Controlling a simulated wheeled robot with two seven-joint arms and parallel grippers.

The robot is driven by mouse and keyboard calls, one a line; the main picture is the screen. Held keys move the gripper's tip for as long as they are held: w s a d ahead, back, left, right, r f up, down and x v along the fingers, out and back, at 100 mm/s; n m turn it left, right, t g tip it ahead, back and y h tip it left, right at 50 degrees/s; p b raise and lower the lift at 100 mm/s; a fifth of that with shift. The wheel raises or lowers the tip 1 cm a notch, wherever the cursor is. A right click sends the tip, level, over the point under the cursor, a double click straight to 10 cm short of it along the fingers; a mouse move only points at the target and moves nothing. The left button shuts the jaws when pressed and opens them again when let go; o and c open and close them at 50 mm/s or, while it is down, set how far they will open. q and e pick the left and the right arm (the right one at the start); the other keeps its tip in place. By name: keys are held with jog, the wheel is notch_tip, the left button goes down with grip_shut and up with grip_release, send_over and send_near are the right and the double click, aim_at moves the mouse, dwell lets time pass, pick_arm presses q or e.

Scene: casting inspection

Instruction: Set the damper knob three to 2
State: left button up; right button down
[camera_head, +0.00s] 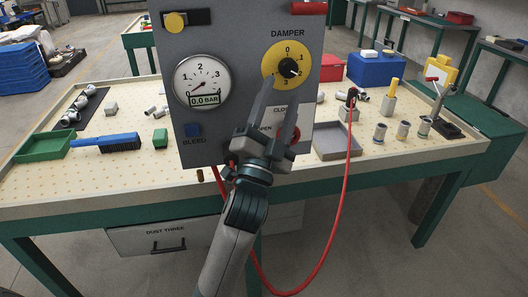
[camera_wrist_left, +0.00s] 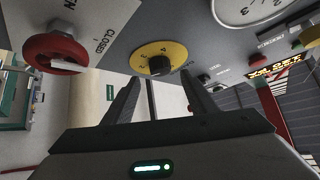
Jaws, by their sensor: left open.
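In the left wrist view the dial (camera_wrist_left: 143,57) and black knob (camera_wrist_left: 159,65) lie just beyond the fingertips. My left gripper (camera_head: 279,97) is open and empty, in front of the panel just below the dial. In the wrist view its fingers (camera_wrist_left: 163,88) point toward the knob, apart from it. My right gripper is out of view.
A pressure gauge (camera_head: 202,80) reads 0.0 bar, left of the dial. A red round handle (camera_wrist_left: 55,53) sits near the left fingers. A red hose (camera_head: 345,187) hangs at right.

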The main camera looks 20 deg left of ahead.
pick_arm(q)
jog(key=b+v, duration=0.3)
jog(key=v, duration=0.9)
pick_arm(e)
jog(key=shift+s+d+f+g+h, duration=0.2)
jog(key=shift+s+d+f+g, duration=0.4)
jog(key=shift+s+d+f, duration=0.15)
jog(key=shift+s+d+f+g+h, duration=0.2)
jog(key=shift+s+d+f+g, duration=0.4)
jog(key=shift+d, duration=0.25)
pick_arm(q)
jog(key=shift+s, duration=0.15)
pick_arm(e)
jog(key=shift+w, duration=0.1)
